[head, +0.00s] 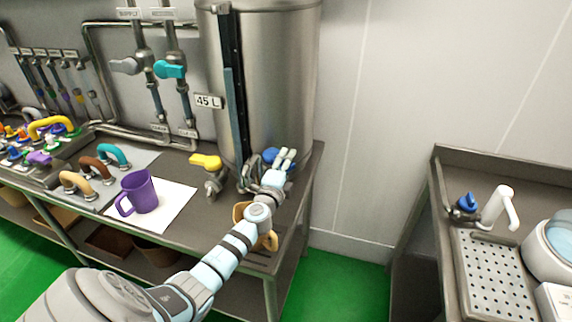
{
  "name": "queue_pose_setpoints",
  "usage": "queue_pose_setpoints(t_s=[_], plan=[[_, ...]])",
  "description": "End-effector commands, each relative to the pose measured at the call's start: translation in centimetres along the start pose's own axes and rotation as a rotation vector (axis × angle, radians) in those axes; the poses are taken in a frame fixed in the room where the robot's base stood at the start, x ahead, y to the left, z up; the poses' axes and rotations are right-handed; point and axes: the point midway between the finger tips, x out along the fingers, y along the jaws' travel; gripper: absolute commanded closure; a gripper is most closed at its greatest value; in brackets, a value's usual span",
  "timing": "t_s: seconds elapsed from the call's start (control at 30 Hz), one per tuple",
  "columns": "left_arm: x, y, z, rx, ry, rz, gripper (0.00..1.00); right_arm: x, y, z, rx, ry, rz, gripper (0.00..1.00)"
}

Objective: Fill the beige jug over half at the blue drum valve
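The large steel drum (270,70) stands at the back of the left bench, with a 45 L label beside its sight tube. Its blue valve handle (270,154) is low on the drum's front. My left gripper (286,156) is at this blue handle, its pale fingers just right of it. I cannot tell whether they touch or grip it. The beige jug (239,212) stands below the valve near the bench's front edge, mostly hidden behind my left arm. Its handle (272,241) shows on the arm's right. The jug's inside and any stream are hidden. My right gripper is out of view.
A yellow-handled valve (206,161) is left of the blue one. A purple jug (140,191) stands on a white sheet (178,194). Coloured hose loops (113,154) and pipes are farther left. A sink bench (447,210) with a white tap (498,207) is at right, across a gap.

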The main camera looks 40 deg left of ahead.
Motion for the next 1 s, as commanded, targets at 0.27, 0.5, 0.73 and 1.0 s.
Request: queue_pose_setpoints(t_s=[0.27,0.5,0.73,1.0], plan=[[-4.8,0.2,-0.1,0.002,0.003,0.002,0.63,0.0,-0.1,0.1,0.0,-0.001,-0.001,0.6],[-10.7,0.2,0.0,0.001,0.002,0.004,0.63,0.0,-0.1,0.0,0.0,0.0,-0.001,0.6],[-11.9,0.1,0.0,0.0,0.0,0.001,0.63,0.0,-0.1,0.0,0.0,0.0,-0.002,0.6],[-11.9,0.1,0.0,0.0,0.0,0.001,0.63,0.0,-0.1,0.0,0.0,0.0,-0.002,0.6]])
